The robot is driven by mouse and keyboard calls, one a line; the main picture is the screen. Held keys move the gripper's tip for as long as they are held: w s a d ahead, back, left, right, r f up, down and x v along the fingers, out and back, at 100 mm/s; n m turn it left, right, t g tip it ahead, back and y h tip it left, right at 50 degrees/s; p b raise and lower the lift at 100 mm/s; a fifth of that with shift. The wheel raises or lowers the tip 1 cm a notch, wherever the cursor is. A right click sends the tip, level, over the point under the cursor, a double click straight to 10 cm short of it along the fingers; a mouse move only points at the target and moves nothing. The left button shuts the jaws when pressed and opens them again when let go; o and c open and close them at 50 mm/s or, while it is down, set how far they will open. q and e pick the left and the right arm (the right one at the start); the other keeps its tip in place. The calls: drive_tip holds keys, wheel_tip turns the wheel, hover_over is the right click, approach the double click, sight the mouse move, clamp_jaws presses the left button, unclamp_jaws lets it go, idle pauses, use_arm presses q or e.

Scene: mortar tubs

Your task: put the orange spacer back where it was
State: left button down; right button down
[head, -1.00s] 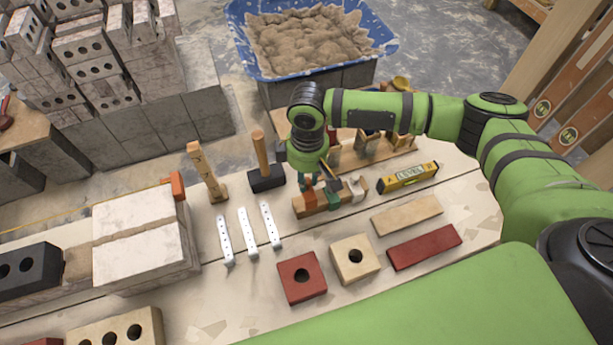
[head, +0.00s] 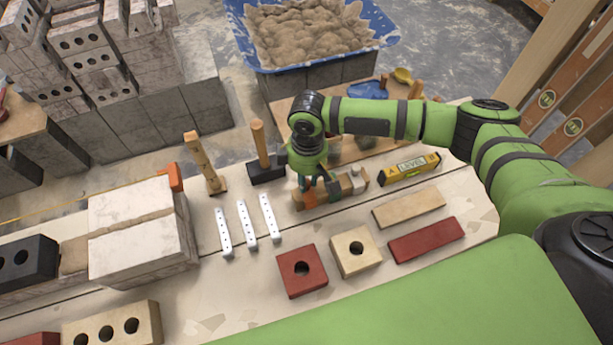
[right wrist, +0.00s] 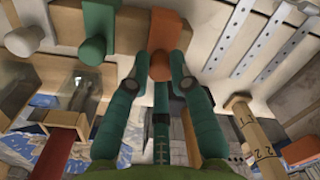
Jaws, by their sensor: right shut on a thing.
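The orange spacer (head: 309,199) is at the left end of a wooden rack block (head: 343,196) on the bench. In the right wrist view the orange spacer (right wrist: 166,32) lies against the light wood strip, with its knob end between my fingers. My right gripper (head: 311,182) reaches down over it and is shut on it; its fingers also show in the right wrist view (right wrist: 160,82). A green spacer (right wrist: 98,20) and a white one (right wrist: 24,36) sit along the same strip. The spacer's underside is hidden, so I cannot tell how fully it is seated. My left gripper is out of view.
A red block (head: 302,270) and a cream block (head: 355,251) lie in front. Another orange piece (head: 175,177) is on the pale blocks.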

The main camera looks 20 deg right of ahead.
drive_tip(key=shift+f, duration=0.4)
idle(0.3)
drive_tip(key=c, duration=1)
unclamp_jaws()
drive_tip(key=r, duration=1.2)
drive_tip(key=shift+w+d, duration=0.2)
drive_tip(key=shift+w, duration=0.05)
